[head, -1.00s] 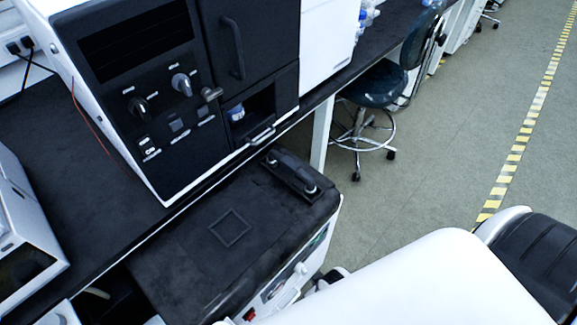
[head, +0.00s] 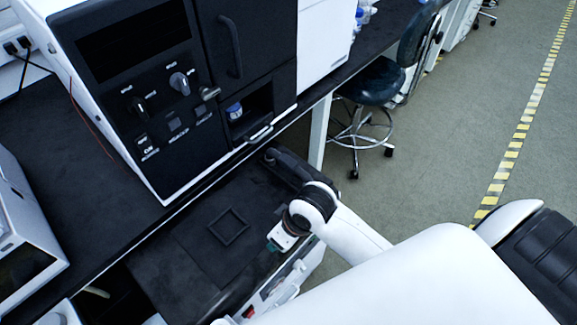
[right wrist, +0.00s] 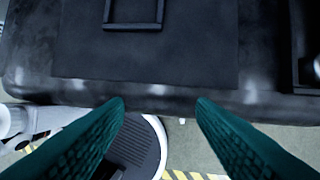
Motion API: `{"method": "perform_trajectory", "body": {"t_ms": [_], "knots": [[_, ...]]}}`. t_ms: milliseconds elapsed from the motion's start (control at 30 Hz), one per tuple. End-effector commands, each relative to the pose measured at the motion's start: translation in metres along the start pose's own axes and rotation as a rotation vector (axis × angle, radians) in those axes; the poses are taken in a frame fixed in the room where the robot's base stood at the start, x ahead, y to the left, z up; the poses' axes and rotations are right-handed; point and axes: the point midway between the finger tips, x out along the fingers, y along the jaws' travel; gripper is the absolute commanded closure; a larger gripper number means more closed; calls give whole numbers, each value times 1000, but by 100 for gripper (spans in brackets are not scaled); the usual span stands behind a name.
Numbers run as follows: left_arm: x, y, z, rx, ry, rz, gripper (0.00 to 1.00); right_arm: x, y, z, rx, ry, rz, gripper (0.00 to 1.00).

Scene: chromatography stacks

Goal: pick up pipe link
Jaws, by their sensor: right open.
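I cannot pick out a pipe link for certain. A small metal fitting (head: 209,93) sticks out from the front of the black instrument. A dark square frame (head: 229,209) lies on the black top of the low unit; its near bar shows in the right wrist view (right wrist: 133,26). A dark long piece (head: 290,168) on that top is partly hidden by my arm. My right gripper (head: 277,246) is over the near edge of the top, right of the frame. In the right wrist view its teal fingers (right wrist: 160,104) are apart with nothing between them. My left gripper is not in view.
The black instrument (head: 130,70) stands on the bench (head: 60,150) above the low unit (head: 180,250). A white device (head: 30,240) is at the left. A stool (head: 370,90) stands on the open floor beyond.

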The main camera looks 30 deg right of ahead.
Motion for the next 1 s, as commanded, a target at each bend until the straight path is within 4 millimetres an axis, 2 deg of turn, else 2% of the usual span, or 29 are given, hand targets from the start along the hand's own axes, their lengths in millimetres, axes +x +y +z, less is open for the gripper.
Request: {"method": "perform_trajectory", "body": {"t_ms": [167, 267, 367, 600, 700, 833, 1000], "knots": [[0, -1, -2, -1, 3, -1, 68, 8, -15, 42, -81, 51, 18, 49], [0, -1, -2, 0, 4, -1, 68, 9, -35, 67, -109, 108, 11, 49], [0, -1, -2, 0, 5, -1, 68, 3, -64, 92, -108, 168, -13, 49], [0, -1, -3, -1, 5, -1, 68, -36, -140, 135, -13, 275, -78, 49], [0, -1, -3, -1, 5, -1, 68, -51, -160, 144, 30, 295, -93, 49], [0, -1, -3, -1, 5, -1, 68, -60, -174, 150, 61, 307, -100, 49], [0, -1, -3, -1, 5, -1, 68, -40, -178, 142, 69, 314, -100, 49]]}}
